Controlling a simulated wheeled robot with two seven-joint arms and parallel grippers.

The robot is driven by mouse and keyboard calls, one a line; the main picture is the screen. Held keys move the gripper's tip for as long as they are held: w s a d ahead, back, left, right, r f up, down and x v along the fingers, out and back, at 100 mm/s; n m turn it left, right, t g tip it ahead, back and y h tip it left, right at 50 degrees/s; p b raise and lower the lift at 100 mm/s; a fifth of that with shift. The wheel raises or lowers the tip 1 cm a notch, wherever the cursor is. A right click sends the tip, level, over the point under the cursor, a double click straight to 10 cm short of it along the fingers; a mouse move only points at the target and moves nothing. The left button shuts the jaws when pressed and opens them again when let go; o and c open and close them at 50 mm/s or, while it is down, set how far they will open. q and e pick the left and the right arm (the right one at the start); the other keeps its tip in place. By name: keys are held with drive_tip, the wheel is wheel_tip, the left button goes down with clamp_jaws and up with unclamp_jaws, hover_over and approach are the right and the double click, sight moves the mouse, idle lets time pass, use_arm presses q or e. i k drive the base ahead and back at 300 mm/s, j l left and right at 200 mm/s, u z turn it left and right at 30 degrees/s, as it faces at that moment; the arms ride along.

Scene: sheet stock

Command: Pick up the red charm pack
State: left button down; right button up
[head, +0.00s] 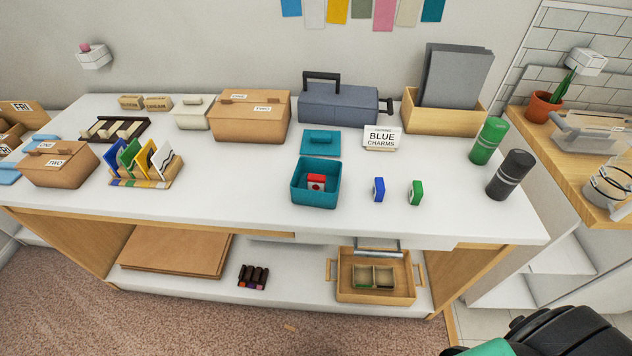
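The red charm pack (316,180), red with a pale patch on its front, sits inside an open teal box (315,204) on the white table. Its lower part is partly hidden by the box's front wall. A blue pack (378,190) and a green pack (415,193) stand upright on the table to the right of the box. Neither gripper shows; only a black and green part, seemingly of my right arm, is at the bottom right corner.
A teal lid (321,143) lies behind the box, beside a "BLUE CHARMS" sign (382,138). Green (489,141) and dark (510,175) cylinders stand at the right. A card rack (145,168) stands left. The white table (240,180) is clear left of the box.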

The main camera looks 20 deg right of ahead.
sight(315, 182)
drive_tip(key=k+l+z, duration=0.1)
drive_tip(key=z, duration=0.35)
drive_tip(key=k+l+z, duration=0.1)
drive_tip(key=z, duration=0.35)
drive_tip(key=l+z, duration=0.3)
drive_tip(key=z, duration=0.15)
